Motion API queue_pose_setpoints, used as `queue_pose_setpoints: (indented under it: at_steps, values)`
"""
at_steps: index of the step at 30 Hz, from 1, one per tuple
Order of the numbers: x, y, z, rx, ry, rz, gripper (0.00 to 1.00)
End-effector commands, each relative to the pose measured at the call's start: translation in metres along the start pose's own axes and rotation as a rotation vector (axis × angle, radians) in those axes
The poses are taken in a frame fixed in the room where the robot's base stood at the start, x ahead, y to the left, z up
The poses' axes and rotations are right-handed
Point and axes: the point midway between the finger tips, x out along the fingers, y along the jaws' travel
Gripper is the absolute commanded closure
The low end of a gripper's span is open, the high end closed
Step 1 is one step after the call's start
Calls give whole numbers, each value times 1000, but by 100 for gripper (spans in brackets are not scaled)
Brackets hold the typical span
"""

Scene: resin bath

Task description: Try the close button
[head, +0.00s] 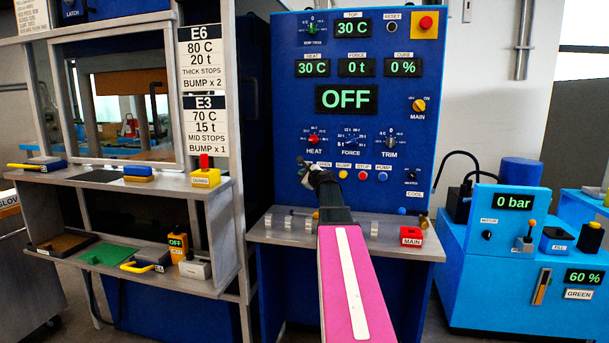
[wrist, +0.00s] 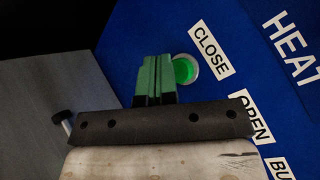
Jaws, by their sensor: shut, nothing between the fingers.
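The close button (wrist: 184,70) is a round green button with a pale rim on the blue panel, beside its CLOSE label (wrist: 210,48) in the wrist view. My gripper (wrist: 153,72) is shut and empty; its green fingertips are just left of the button and overlap its left edge in the picture. I cannot tell whether they touch it. In the head view my gripper (head: 316,172) is at the left end of the button row and hides the close button. The large display (head: 346,99) reads OFF.
The yellow bump button (head: 343,174), red stop button (head: 362,175) and blue pump button (head: 382,176) sit to the right. The heat knob (head: 313,139) is above. A grey ledge (head: 270,236) with a red MAIN block (head: 411,236) juts out below the panel.

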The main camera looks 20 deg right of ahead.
Motion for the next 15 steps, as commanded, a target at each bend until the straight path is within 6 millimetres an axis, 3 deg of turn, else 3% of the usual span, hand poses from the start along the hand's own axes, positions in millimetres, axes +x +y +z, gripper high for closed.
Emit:
queue_pose_setpoints:
  at_steps: [15]
  values:
    - [-17,12,12,0,0,0,100]
